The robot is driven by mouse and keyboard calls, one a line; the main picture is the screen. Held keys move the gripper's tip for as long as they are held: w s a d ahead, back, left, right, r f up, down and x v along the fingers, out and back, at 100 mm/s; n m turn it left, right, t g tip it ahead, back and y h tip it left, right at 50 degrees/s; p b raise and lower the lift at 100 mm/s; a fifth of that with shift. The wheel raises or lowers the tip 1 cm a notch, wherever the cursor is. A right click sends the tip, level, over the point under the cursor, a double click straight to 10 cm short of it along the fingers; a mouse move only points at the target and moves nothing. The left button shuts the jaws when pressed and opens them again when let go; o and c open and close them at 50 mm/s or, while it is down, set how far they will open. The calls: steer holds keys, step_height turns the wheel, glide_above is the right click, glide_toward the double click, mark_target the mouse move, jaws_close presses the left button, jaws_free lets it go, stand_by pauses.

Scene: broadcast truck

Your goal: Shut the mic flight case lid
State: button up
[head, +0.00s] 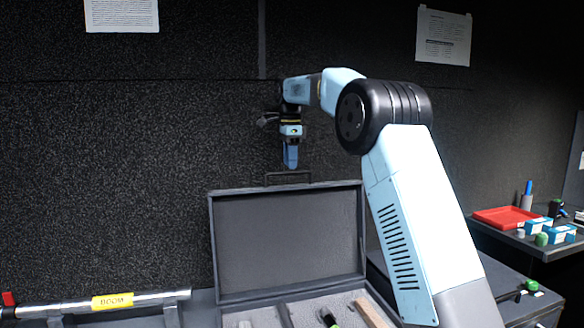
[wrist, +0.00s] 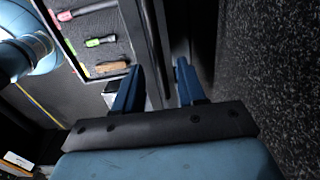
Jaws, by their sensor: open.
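The mic flight case lid (head: 288,240) stands upright and open, with a handle (head: 288,173) on its top edge. The case base (head: 235,309) shows only in part at the bottom of the head view. My gripper (head: 291,166) points down just above the lid's top edge, close to the handle. In the wrist view my gripper (wrist: 158,66) is open, with blue fingers apart and no object held. The lid's dark edge runs near the fingers there; I cannot tell whether they touch it. Several mics lie in the case's foam, one with a green band (wrist: 98,42).
A dark padded wall (head: 120,170) rises behind the case. A boom pole (head: 140,299) with a yellow label lies at the left. A side table at the right holds a red tray (head: 505,217) and blue boxes (head: 556,234). The space above the open base looks clear.

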steer(key=shift+f, duration=1.3)
jaws_close()
steer(key=shift+r, duration=0.1)
